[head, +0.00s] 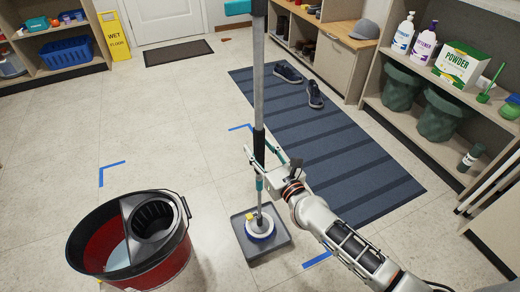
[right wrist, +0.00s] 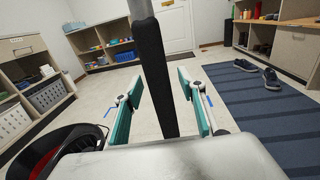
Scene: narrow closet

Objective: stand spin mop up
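The spin mop (head: 259,95) stands upright, its grey and black pole running up out of the head view. Its round white and blue head (head: 261,227) is at the bottom, over a dark grey square tray (head: 280,243) on the floor. My right gripper (head: 262,155) is around the pole at its black grip. In the right wrist view the black grip (right wrist: 154,85) passes between the two teal finger pads, with a visible gap on each side, so the gripper is open.
A red and black bucket (head: 98,248) with a black wringer basket stands left of the tray. Blue tape corners mark the floor. A striped blue rug (head: 330,135) with shoes lies behind right. Shelves (head: 425,140) line the right. Floor at left is clear.

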